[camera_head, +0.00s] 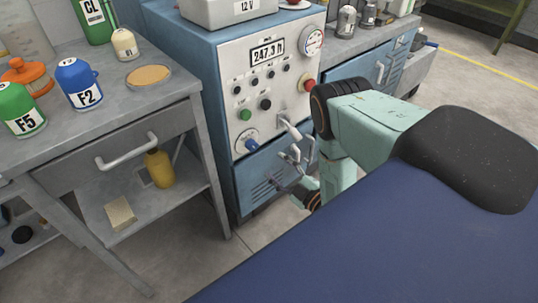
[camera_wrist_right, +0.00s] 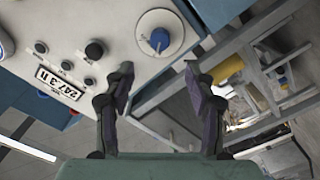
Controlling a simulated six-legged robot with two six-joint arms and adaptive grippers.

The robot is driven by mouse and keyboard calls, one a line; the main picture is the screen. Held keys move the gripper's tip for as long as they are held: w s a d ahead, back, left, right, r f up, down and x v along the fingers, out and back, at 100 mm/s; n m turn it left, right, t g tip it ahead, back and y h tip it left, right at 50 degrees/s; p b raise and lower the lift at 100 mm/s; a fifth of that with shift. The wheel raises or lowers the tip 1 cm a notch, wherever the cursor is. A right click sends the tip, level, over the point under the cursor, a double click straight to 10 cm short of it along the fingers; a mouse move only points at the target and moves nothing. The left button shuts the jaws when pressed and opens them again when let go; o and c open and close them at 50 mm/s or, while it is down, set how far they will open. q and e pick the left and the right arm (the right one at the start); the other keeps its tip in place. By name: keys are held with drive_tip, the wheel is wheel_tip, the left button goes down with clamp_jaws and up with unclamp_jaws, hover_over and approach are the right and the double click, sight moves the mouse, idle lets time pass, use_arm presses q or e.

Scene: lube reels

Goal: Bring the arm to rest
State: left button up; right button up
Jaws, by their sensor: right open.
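My right arm (camera_head: 365,125) is pale green and comes in from the right in the head view, bent down in front of the blue control cabinet (camera_head: 240,185). Its gripper (camera_head: 287,189) is low by the cabinet's lower front, small and partly hidden. In the right wrist view the two dark fingers of the right gripper (camera_wrist_right: 158,85) stand apart with nothing between them. The blue knob on its white dial (camera_wrist_right: 160,40) shows beyond the fingers. My left gripper is not in view.
The cabinet's panel has a lever (camera_head: 290,130), a red button (camera_head: 309,85) and a display (camera_head: 268,52). A grey workbench (camera_head: 110,125) at left carries several bottles, including a blue one (camera_head: 79,84). A yellow bottle (camera_head: 159,168) stands on its lower shelf. Floor (camera_head: 225,262) shows between bench and cabinet.

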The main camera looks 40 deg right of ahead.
drive_tip(key=shift+s, duration=0.5)
drive_tip(key=s+a+f+m+g+h, duration=0.1)
drive_tip(key=s+a+f+m+g, duration=0.1)
drive_tip(key=s+f+m+g, duration=0.65)
drive_tip(key=s+a+f+g+p, duration=0.25)
drive_tip(key=s+a+g, duration=0.2)
drive_tip(key=s, duration=0.45)
drive_tip(key=s+a+r+m+g+p, duration=0.1)
drive_tip(key=s+a+r+g, duration=0.25)
drive_tip(key=s, duration=0.25)
drive_tip(key=s+a+r+m+g, duration=0.2)
drive_tip(key=s+a+r, duration=0.15)
drive_tip(key=s, duration=0.25)
wheel_tip(320, 180, up, 7)
drive_tip(key=w+p, duration=0.1)
drive_tip(key=shift+w+n+p, duration=0.3)
drive_tip(key=shift+n, duration=0.15)
